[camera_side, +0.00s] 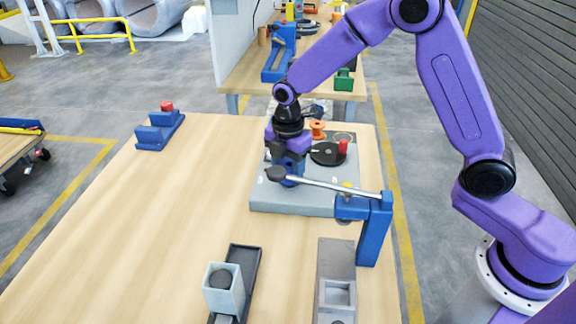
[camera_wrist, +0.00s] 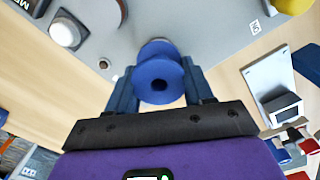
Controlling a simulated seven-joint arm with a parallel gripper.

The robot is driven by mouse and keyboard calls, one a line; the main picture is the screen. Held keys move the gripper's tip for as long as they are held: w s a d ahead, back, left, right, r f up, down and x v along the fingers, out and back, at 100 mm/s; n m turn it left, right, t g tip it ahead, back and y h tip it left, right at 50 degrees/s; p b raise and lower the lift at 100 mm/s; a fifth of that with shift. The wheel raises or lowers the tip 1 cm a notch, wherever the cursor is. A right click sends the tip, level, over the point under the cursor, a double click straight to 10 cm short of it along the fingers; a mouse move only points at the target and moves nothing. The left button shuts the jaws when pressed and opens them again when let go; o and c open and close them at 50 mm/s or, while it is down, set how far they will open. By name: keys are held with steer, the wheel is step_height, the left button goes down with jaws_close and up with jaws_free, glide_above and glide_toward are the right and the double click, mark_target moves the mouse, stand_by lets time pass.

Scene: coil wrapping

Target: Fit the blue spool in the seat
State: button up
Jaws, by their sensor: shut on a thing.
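My gripper (camera_side: 290,176) is low over the left part of the grey machine base (camera_side: 300,200). In the wrist view, my gripper (camera_wrist: 160,88) is shut on the blue spool (camera_wrist: 158,72), with one finger on each side of it. The spool's near flange and dark centre hole face the wrist camera. In the side view the spool is hidden or cannot be told from the blue fingers. The seat cannot be made out. I cannot tell whether the spool touches the base.
A pale lever with a dark round end (camera_side: 277,174) crosses in front of my gripper from a blue post (camera_side: 375,228). Behind are a black disc (camera_side: 327,154), a red knob (camera_side: 343,146) and an orange spool (camera_side: 317,130). The table's left half is mostly clear.

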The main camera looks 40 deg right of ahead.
steer(key=shift+f, duration=0.65)
steer(key=o, duration=1.1)
steer(key=shift+r, duration=0.15)
step_height(320, 180, up, 17)
steer(key=shift+r, duration=0.15)
steer(key=shift+s+d+f+m, duration=1.1)
steer(key=shift+s+d+m, duration=0.5)
steer(key=shift+s, duration=3.6)
steer(key=shift+s+d+f+m, duration=1.15)
steer(key=shift+s+d, duration=0.7)
steer(key=shift+s, duration=3.35)
steer(key=shift+s+d+f+m, duration=1.05)
steer(key=shift+s+d+m, duration=0.55)
steer(key=shift+s, duration=3.6)
